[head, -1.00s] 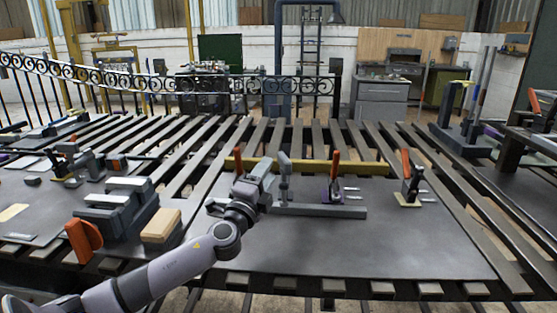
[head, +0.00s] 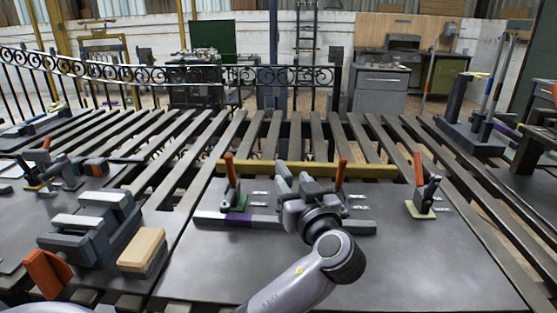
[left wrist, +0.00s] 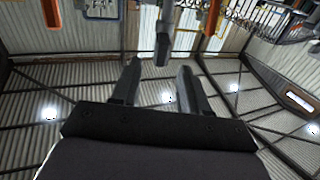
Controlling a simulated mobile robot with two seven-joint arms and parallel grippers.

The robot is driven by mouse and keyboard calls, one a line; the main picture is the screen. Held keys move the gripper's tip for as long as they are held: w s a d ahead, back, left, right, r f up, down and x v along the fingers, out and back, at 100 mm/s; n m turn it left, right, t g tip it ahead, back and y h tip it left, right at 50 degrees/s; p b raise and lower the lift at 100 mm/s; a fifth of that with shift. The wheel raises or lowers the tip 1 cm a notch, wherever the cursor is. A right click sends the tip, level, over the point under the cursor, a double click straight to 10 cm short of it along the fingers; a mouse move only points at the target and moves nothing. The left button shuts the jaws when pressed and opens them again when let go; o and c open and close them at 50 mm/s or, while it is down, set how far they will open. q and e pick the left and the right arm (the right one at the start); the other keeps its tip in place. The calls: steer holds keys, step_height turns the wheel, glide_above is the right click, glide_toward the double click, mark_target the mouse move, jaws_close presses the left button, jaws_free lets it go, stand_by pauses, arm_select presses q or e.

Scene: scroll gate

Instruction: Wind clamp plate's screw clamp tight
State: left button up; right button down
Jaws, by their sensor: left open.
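The clamp plate (head: 400,265) is a dark flat sheet on the slatted bench, with a long grey bar (head: 208,218) near its back. The grey screw clamp (head: 281,170) stands at the middle of the bar, partly hidden by my gripper in the head view. My left gripper (head: 300,178) is open and empty, close in front of the clamp. In the left wrist view a grey upright (left wrist: 163,38), likely the screw clamp, shows just past the two spread fingertips (left wrist: 160,70). Contact cannot be told. My right gripper does not show.
Orange-handled toggle clamps stand on the plate at left (head: 229,168), behind my gripper (head: 341,173) and at right (head: 419,168). A grey vise (head: 95,225) and a wooden brush (head: 143,250) are on the left. The plate's front right is clear.

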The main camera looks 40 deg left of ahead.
mark_target(283, 167)
arm_select(q)
steer(key=shift+w+a+r, duration=0.1)
steer(key=shift+w+a, duration=0.05)
steer(key=p+x, duration=0.1)
steer(key=x, duration=0.4)
steer(key=shift+w+a+r+p, duration=0.1)
steer(key=shift+w+a+p, duration=0.1)
steer(key=shift+a+p, duration=0.1)
steer(key=shift+w+a, duration=0.35)
steer(key=shift+a, duration=0.05)
jaws_close()
